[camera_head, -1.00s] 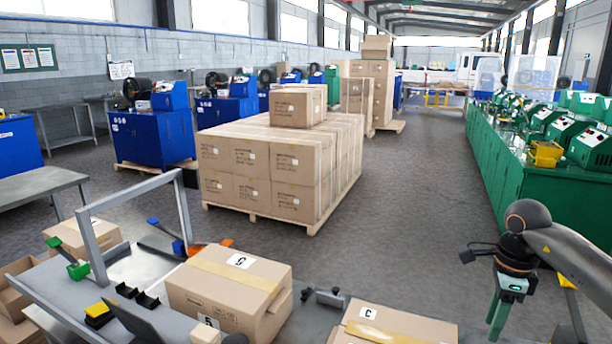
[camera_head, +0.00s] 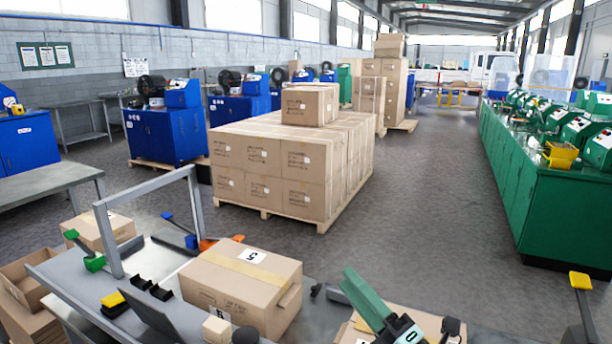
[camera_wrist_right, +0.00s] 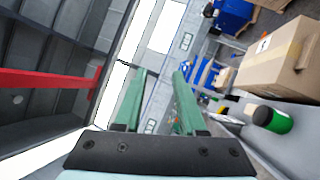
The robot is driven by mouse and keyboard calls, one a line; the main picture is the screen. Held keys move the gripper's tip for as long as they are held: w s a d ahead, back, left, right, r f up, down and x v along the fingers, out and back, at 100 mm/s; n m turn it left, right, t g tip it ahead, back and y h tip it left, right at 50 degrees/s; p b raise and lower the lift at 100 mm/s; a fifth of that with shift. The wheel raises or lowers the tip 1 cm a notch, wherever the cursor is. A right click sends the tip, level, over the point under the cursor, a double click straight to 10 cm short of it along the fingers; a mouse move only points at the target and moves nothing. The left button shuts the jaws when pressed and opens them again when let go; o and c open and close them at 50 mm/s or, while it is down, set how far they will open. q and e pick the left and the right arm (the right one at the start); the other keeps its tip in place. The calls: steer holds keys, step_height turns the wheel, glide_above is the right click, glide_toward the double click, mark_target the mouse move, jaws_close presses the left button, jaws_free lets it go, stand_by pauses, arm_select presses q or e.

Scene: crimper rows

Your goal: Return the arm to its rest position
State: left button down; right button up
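My right gripper (camera_head: 352,280) is at the bottom centre-right of the head view, its green finger part pointing up and left over a taped carton (camera_head: 425,322) at the bottom edge. In the head view I cannot tell whether it touches the carton. In the right wrist view the two green fingers (camera_wrist_right: 160,78) stand apart with nothing between them, so the gripper is open and empty. My left gripper is not in view.
A large carton (camera_head: 240,284) stands on the grey workbench (camera_head: 150,262), left of the right gripper. A metal frame (camera_head: 153,184) rises behind it. Stacked cartons (camera_head: 290,165) stand on a pallet, and green machine cabinets (camera_head: 565,215) line the right. The floor (camera_head: 440,200) between is clear.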

steer(key=s+d+f+m+g+h, duration=0.2)
steer(key=s+d+f+m+h, duration=0.2)
steer(key=d+f+m+h, duration=0.45)
steer(key=s+d+f+m+g+h, duration=0.3)
steer(key=s+d+f+m+h, duration=0.15)
steer(key=f+m, duration=0.6)
steer(key=s+f+m+g, duration=0.1)
steer(key=s, duration=0.2)
steer(key=s+f+m+g, duration=0.2)
steer(key=s, duration=0.1)
steer(key=s+d+f+m+g, duration=0.1)
steer(key=s+f, duration=0.1)
steer(key=s, duration=0.1)
steer(key=shift+f+g+h, duration=0.25)
steer(key=shift+g+h, duration=0.05)
steer(key=shift+g, duration=0.1)
steer(key=s+f+m+g+y, duration=0.1)
steer(key=s+f+m+g, duration=0.2)
steer(key=s, duration=0.8)
steer(key=w+a+f+t+y+p, duration=0.1)
steer(key=w+a+f+t, duration=0.3)
steer(key=f, duration=0.6)
steer(key=shift+w+a+f+n+y, duration=0.15)
steer(key=shift+w+a+n+y, duration=0.25)
steer(key=shift+w+a+y, duration=0.2)
